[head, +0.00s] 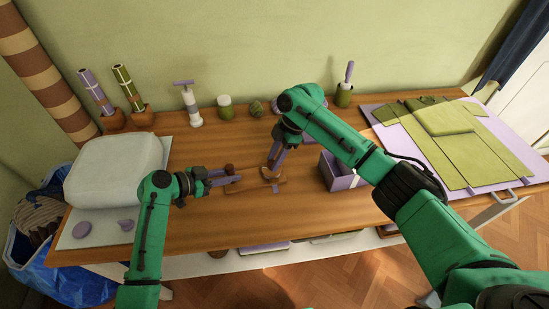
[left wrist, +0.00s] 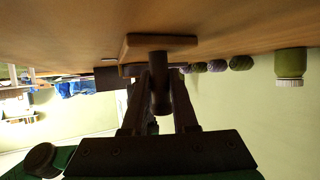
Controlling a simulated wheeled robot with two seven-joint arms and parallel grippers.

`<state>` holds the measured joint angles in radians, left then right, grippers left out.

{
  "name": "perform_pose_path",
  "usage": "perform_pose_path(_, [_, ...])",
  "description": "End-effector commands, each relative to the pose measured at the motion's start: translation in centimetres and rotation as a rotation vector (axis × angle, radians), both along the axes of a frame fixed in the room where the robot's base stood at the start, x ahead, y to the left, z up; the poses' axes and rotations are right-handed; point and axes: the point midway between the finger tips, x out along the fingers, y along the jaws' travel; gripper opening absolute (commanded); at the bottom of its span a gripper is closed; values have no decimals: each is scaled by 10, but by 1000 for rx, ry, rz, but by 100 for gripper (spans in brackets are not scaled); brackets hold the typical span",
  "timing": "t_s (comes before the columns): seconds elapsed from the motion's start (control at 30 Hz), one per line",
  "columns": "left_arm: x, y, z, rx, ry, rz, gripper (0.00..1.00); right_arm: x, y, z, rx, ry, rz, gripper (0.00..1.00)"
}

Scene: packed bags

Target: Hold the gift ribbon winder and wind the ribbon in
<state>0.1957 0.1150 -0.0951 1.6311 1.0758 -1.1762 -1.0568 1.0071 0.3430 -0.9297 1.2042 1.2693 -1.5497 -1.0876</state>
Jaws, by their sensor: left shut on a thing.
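The gift ribbon winder (head: 240,187) is a low brown wooden device standing on the middle of the table near its front. My left gripper (head: 230,173) comes in from the left and is shut on the brown upright handle at its left end. In the left wrist view my left gripper (left wrist: 160,92) has a finger on each side of this dark handle, below a wooden base (left wrist: 158,42). My right gripper (head: 271,167) reaches down to the winder's right end, with its fingertips at a brown part there; its jaw gap is unclear. A small purple piece, perhaps ribbon, shows at the right end.
A purple box (head: 339,174) stands just right of the winder. A white bundle (head: 115,170) is at the left, folded green garments (head: 445,130) on a lilac board at the right. Rolls, a pump and jars line the back. The table front between my arms is clear.

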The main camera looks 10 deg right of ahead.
Motion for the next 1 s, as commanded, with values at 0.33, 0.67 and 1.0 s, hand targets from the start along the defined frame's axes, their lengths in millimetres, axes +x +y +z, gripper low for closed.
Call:
perform_pose_path(0.33, [0,0,0,0,0,0,0,0,0,0,0,-1,-14,0])
perform_pose_path(0.67, [0,0,0,1,0,0,0,-2,0,0,0,-2,-160,0])
perform_pose_path(1.0, [0,0,0,1,1,-1,0,-5,1,0,1,-2,-461,0])
